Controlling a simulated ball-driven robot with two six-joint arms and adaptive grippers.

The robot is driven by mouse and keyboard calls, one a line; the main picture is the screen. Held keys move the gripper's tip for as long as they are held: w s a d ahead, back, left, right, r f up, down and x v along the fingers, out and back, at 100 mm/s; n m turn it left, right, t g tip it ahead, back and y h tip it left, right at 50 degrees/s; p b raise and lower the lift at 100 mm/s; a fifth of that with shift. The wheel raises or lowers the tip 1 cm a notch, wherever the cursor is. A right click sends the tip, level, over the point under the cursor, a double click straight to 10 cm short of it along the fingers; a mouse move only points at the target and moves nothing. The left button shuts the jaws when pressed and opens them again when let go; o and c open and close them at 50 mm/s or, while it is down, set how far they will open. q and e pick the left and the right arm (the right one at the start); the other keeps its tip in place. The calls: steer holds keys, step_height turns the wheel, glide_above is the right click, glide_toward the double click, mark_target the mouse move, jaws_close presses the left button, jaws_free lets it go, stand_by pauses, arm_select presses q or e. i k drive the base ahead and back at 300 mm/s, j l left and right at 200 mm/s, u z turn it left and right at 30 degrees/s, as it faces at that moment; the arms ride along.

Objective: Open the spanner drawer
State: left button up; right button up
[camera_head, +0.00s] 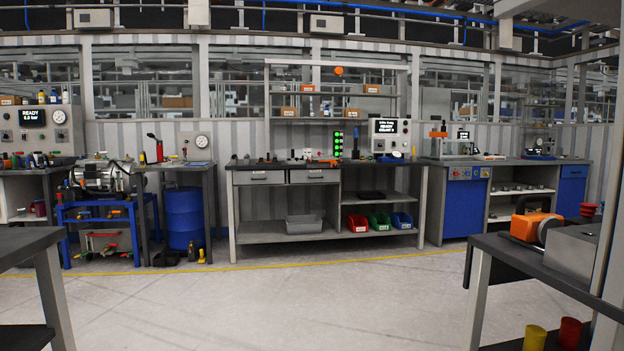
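A workbench (385,168) stands against the far wall, across open floor. Two grey drawers sit side by side under its top at the left: a left drawer (259,178) and a right drawer (315,176). Both look shut, with a dark handle and a small label on each front. The labels are too small to read, so I cannot tell which one is the spanner drawer. Neither of my grippers shows in this view.
Pale floor (270,300) lies clear up to a yellow line before the bench. A dark table (30,242) stands near left and another (520,262) near right, bearing an orange device (532,226). A blue drum (184,217) stands left of the bench.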

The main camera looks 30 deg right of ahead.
mark_target(322, 174)
steer(key=i+l+z, duration=0.5)
steer(key=i, duration=0.15)
steer(key=i+l+z, duration=0.3)
steer(key=i, duration=0.6)
steer(key=i+z, duration=0.35)
steer(key=i, duration=3.05)
